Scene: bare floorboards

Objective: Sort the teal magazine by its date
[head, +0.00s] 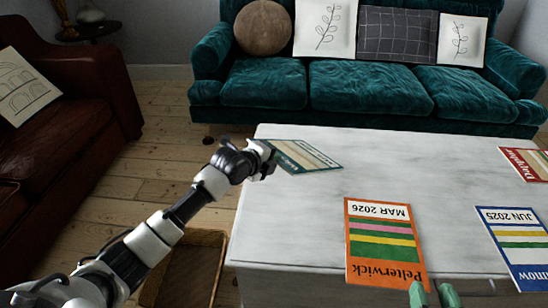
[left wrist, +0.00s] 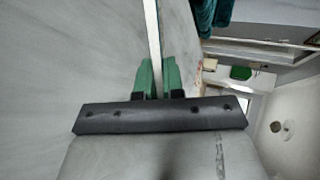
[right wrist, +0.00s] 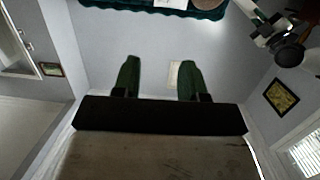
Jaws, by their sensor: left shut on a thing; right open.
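The teal magazine (head: 310,157) is at the far left corner of the white table, jutting slightly toward the table's left edge. My left gripper (head: 268,160) is shut on its left end. In the left wrist view the magazine (left wrist: 153,35) shows edge-on as a thin pale strip between the green fingers (left wrist: 157,78). I cannot tell if it touches the tabletop. Its date is not readable. My right gripper (head: 434,294) is at the front of the table, beside the orange magazine; in the right wrist view its fingers (right wrist: 158,80) are apart and empty.
The white table (head: 300,215) also holds an orange "Pelterwick MAR 2026" magazine (head: 382,240), a blue "JUN 2025" one (head: 520,240) and a red one (head: 528,163). A teal sofa (head: 360,90) is behind.

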